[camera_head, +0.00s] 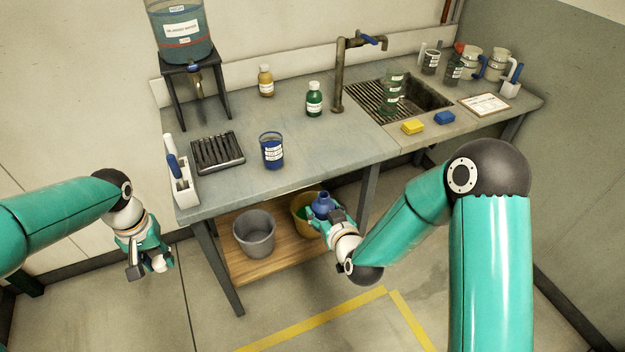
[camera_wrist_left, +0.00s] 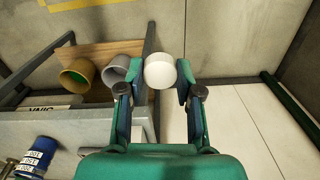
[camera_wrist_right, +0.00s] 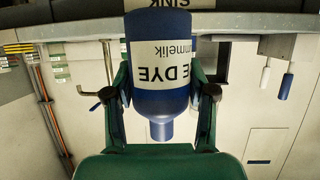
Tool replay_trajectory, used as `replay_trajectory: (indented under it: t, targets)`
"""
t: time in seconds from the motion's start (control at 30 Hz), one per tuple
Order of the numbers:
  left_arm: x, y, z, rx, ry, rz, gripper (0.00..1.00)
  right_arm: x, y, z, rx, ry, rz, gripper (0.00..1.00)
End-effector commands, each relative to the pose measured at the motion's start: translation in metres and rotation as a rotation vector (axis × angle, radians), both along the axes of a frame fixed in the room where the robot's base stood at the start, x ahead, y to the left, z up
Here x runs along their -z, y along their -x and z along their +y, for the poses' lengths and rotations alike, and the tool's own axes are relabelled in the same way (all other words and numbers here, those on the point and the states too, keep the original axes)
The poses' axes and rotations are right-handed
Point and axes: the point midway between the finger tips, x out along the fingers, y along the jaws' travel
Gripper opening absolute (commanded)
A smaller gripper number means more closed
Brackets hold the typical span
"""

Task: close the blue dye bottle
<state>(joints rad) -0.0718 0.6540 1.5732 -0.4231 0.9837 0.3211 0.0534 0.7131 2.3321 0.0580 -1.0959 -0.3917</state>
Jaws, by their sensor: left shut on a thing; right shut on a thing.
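The blue dye bottle (camera_head: 321,206) is in my right gripper (camera_head: 338,218), held in front of the bench edge, roughly upright with its narrow neck up and no cap on it. In the right wrist view the bottle (camera_wrist_right: 160,60) fills the space between the fingers, its white label partly readable, its neck bare. My left gripper (camera_head: 150,262) is shut on a white cap (camera_head: 162,262), low in front of the bench's left end. In the left wrist view the round cap (camera_wrist_left: 160,71) sits between the fingertips. Cap and bottle are well apart.
On the bench (camera_head: 330,160) stand a beaker of blue liquid (camera_head: 272,152), a green bottle (camera_head: 314,100), a yellow bottle (camera_head: 265,82) and a black rack (camera_head: 217,151). A grey bucket (camera_head: 254,234) and a yellow bucket (camera_head: 304,216) are on the lower shelf. Free room lies between my grippers.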

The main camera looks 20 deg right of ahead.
Motion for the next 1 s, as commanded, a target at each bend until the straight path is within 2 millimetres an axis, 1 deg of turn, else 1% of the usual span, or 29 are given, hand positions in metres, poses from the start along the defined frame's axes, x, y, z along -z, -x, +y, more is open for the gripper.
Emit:
replay_trajectory:
  t: [0.17, 0.4, 0.5, 0.6, 0.7, 0.8, 1.0]
  targets:
    - [0.0, 0.0, 0.0, 0.001, 0.0, 0.0, 0.24, 0.004, 0.017, 0.027, -0.121, 0.0, 0.003, 0.0]
    - [0.0, 0.0, 0.0, 0.001, 0.0, 0.0, 0.24, 0.01, 0.05, 0.083, -0.376, -0.002, 0.003, 0.0]
    - [0.0, 0.0, 0.0, 0.001, 0.0, 0.0, 0.24, 0.012, 0.062, 0.105, -0.476, -0.001, 0.002, 0.0]
    - [0.0, 0.0, 0.0, 0.001, 0.0, 0.0, 0.24, 0.014, 0.073, 0.122, -0.557, -0.001, 0.002, 0.0]
    - [0.0, 0.0, 0.0, 0.001, 0.0, 0.0, 0.24, 0.015, 0.08, 0.136, -0.617, -0.001, 0.001, 0.0]
    - [0.0, 0.0, 0.0, 0.001, 0.0, 0.0, 0.24, 0.016, 0.085, 0.143, -0.651, -0.001, 0.002, 0.0]
    - [0.0, 0.0, 0.0, 0.001, 0.0, 0.0, 0.24, 0.016, 0.087, 0.146, -0.667, -0.002, 0.001, 0.0]
